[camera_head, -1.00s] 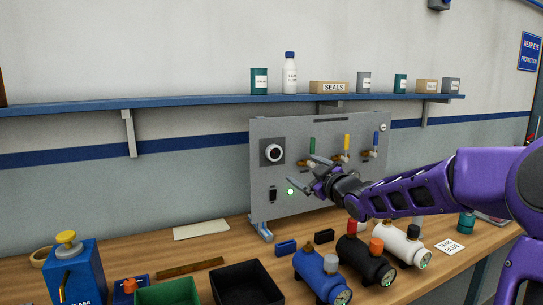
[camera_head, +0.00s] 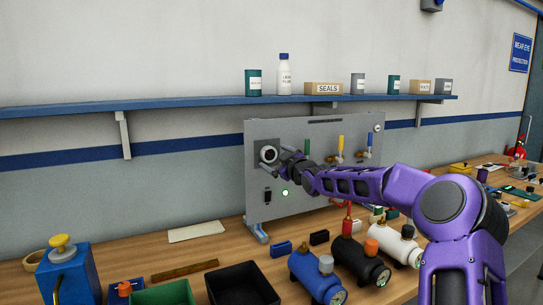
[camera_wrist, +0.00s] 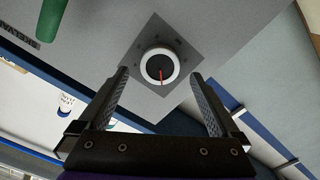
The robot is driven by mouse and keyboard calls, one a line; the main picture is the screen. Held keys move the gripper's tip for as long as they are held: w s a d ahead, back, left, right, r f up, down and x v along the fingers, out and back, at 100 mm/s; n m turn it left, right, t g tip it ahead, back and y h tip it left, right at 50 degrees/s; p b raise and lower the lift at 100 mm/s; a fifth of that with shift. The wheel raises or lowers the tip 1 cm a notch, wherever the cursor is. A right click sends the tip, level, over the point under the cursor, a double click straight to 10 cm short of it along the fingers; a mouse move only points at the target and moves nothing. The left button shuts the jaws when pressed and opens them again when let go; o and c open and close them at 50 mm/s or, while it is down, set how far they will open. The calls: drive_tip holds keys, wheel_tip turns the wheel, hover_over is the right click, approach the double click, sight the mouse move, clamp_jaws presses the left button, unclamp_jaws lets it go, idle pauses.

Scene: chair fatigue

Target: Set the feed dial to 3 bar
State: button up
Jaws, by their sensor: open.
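The feed dial (camera_wrist: 160,67) is a round dark knob with a white ring and a red pointer line, set on a grey square plate (camera_wrist: 182,40) with small marks around it. The marks are too small to read. In the head view the dial (camera_head: 268,154) is at the panel's upper left, partly hidden by my gripper. My gripper (camera_head: 278,158) is in front of the dial. In the wrist view my gripper (camera_wrist: 163,88) is open, with one finger on each side of the dial and apart from it. The red pointer points down in the wrist view.
The grey panel (camera_head: 300,190) also has a green-lit lamp (camera_head: 285,193), a black switch (camera_head: 267,196) and coloured valve levers (camera_head: 340,145). Blue, black and white cylinders (camera_head: 311,273) and bins stand on the bench below. A shelf (camera_head: 200,101) runs above the panel.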

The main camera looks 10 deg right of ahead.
sight(269, 154)
drive_tip(key=shift+x, duration=1.4)
drive_tip(key=c, duration=1.4)
drive_tip(key=shift+m+p, duration=0.3)
drive_tip(key=shift+p, duration=0.1)
drive_tip(key=m+p, duration=0.1)
drive_tip(key=m, duration=0.2)
drive_tip(key=shift+d, duration=0.1)
drive_tip(key=m, duration=0.5)
